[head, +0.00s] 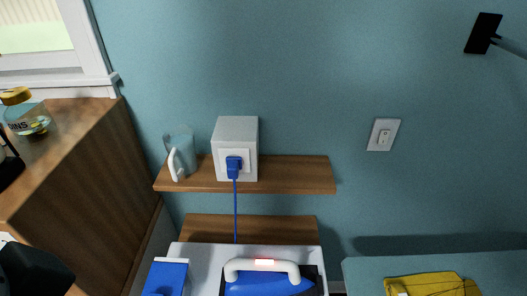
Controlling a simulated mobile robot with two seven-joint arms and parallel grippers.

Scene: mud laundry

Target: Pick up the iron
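The iron (262,286) is blue with a white handle (262,265) and a small red light on top of the handle. It sits on a dark pad on a white surface (200,252) at the bottom middle of the head view; its lower part is cut off by the frame edge. A blue cord (235,210) hangs above it from a blue plug (234,167) in a white socket box (237,132). A dark shape at the lower left corner may be part of my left arm. Neither gripper can be made out.
A wooden shelf (290,174) holds the socket box and a clear jug (180,152). A blue box (167,277) stands left of the iron. A wooden cabinet (75,170) with a jar (25,114) is at left. A yellow cloth (432,285) lies at lower right.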

